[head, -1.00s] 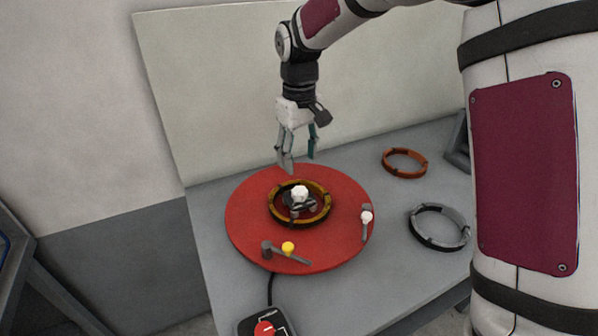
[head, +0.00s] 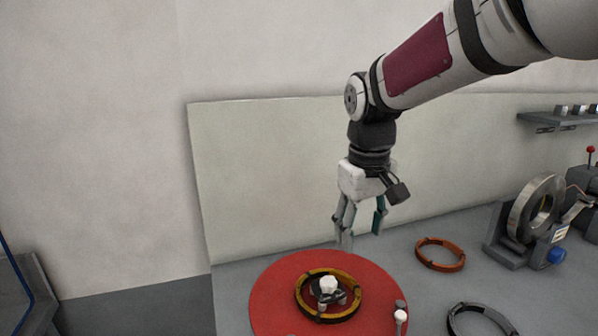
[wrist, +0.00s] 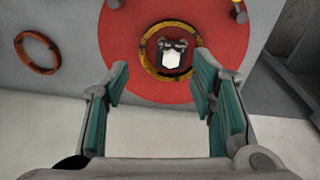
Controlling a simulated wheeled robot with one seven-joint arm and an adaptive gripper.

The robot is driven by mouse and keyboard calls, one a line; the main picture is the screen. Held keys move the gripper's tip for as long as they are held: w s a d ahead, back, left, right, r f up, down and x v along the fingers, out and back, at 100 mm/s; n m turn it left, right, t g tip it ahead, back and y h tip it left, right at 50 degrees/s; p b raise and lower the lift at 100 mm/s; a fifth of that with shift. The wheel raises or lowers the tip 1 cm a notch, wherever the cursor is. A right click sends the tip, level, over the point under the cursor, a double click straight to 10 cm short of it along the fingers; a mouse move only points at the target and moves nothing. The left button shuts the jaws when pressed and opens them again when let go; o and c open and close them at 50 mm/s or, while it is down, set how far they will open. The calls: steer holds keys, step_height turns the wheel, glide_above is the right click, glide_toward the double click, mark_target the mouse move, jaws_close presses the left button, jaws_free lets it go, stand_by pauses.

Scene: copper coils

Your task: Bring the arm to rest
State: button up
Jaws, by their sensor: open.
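My gripper (head: 361,226) is open and empty, pointing down above the back part of the red turntable (head: 268,300) in the head view. In the wrist view my gripper (wrist: 160,90) has its two teal-padded fingers wide apart with nothing between them. A yellow-and-black ring (head: 303,306) lies on the turntable around a white-topped centre piece (head: 328,284). The same ring (wrist: 146,66) shows ahead of the fingertips in the wrist view, apart from them.
An orange ring (head: 440,266) and a dark grey ring (head: 455,318) lie on the grey table right of the turntable. A machine with an upright metal ring (head: 519,222) stands at the right. A pale panel (head: 270,180) stands behind the table.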

steer(key=s+d+m+t, duration=0.1)
steer(key=s+d+m, duration=0.1)
steer(key=s, duration=0.9)
steer(key=s+d+r+m+t, duration=0.1)
steer(key=s+d, duration=0.4)
steer(key=s, duration=0.7)
steer(key=shift+d+m+t, duration=0.15)
steer(key=shift+m+t, duration=0.55)
steer(key=shift+m, duration=0.1)
